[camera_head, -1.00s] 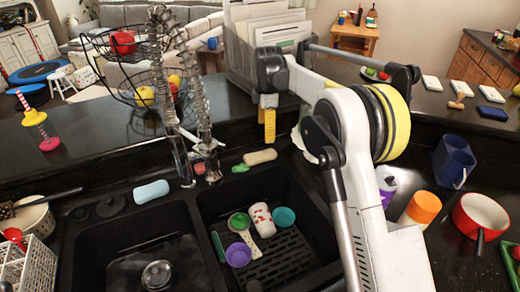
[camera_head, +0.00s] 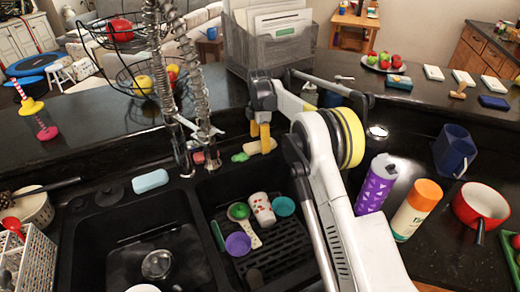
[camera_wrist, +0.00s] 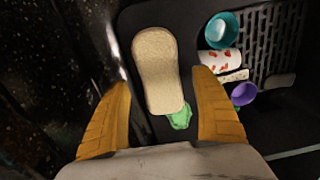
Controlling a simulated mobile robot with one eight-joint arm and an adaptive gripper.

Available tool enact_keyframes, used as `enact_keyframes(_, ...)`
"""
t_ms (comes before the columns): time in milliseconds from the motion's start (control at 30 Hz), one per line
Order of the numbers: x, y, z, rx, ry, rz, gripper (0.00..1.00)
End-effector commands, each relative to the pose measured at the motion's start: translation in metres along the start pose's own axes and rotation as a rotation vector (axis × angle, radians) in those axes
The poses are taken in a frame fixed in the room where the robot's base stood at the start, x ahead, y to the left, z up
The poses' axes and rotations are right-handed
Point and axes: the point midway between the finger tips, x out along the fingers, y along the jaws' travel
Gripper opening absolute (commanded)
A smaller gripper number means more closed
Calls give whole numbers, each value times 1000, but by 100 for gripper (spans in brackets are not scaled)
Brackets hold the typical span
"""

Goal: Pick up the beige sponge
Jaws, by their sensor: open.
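The beige sponge (camera_wrist: 157,72) lies on the dark rim behind the right sink basin, its near part between the fingers in the wrist view. In the head view the sponge (camera_head: 252,149) is partly hidden by my gripper (camera_head: 265,138). In the wrist view my gripper (camera_wrist: 165,122) is open, its two yellow fingers on either side of the sponge with gaps showing. A green object (camera_wrist: 181,117) sits at the sponge's near end, also between the fingers. I cannot tell how high the fingertips are above the rim.
The right basin holds a purple cup (camera_head: 238,244), a teal cup (camera_head: 284,206) and a red-spotted white cup (camera_head: 262,209). A blue sponge (camera_head: 150,181) lies left along the rim. The faucet (camera_head: 205,130) stands just left of my gripper. The mesh file holder (camera_head: 270,50) is behind it.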

Motion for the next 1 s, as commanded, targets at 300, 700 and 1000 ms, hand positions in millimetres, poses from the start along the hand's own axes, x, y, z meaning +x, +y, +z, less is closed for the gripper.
enact_keyframes(300,19,0,0,0,0,0,77)
enact_keyframes(700,18,0,0,0,0,0,33)
enact_keyframes(1000,11,0,0,0,0,0,33)
